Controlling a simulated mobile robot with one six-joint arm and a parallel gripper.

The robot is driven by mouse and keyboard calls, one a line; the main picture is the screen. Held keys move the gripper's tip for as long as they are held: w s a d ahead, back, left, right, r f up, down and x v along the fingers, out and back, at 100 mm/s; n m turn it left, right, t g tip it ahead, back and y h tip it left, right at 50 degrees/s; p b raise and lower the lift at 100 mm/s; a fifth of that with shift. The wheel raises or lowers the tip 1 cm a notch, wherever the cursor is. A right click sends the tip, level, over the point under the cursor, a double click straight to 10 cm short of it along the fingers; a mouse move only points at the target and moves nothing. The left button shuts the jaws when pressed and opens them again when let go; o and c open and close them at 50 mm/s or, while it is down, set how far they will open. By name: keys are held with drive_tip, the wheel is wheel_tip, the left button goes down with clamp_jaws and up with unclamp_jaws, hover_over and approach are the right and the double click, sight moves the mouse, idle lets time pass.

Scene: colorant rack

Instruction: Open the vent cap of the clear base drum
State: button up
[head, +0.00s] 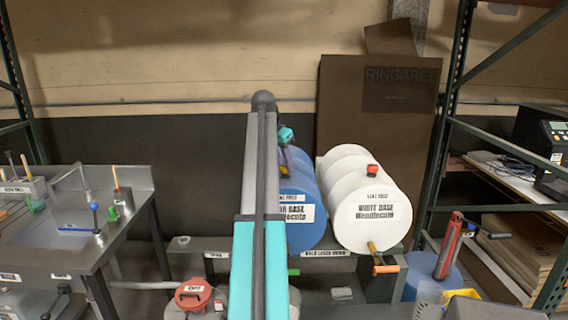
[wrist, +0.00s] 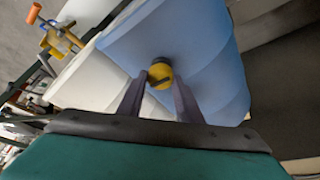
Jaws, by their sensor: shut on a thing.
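The clear base drum (head: 307,232) is the blue drum lying on its side, its label partly covered by my arm in the head view. Its blue wall (wrist: 205,55) fills much of the wrist view. The vent cap (wrist: 160,74) is a small round yellow cap on that wall. My gripper (wrist: 161,82) is shut on the cap, one finger on each side of it.
A white base drum (head: 345,225) with a red cap (head: 372,170) lies close at the right. A tap with an orange handle (head: 386,269) sticks out in front. A steel bench (head: 110,225) stands at the left, and a rack post (head: 445,130) at the right.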

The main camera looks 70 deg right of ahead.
drive_tip(key=n, duration=0.1)
drive_tip(key=n+t+p, duration=0.1)
drive_tip(key=n, duration=0.1)
drive_tip(key=shift+s+a+n+h, duration=0.1)
drive_tip(key=shift+s+n+h, duration=0.05)
drive_tip(key=shift+n+h, duration=0.15)
drive_tip(key=n+t+p, duration=0.1)
drive_tip(key=n+t, duration=0.1)
drive_tip(key=n, duration=0.3)
drive_tip(key=shift+s+r, duration=0.1)
drive_tip(key=shift+s, duration=0.05)
drive_tip(key=n, duration=0.1)
drive_tip(key=n+t+y, duration=0.1)
drive_tip(key=n, duration=0.1)
drive_tip(key=n+t+p, duration=0.1)
drive_tip(key=n, duration=0.1)
drive_tip(key=shift+s+d, duration=0.15)
drive_tip(key=shift+d, duration=0.15)
drive_tip(key=shift+n+t+y, duration=0.4)
drive_tip(key=shift+n+y, duration=0.5)
drive_tip(key=shift+n, duration=1.2)
drive_tip(key=o, duration=1)
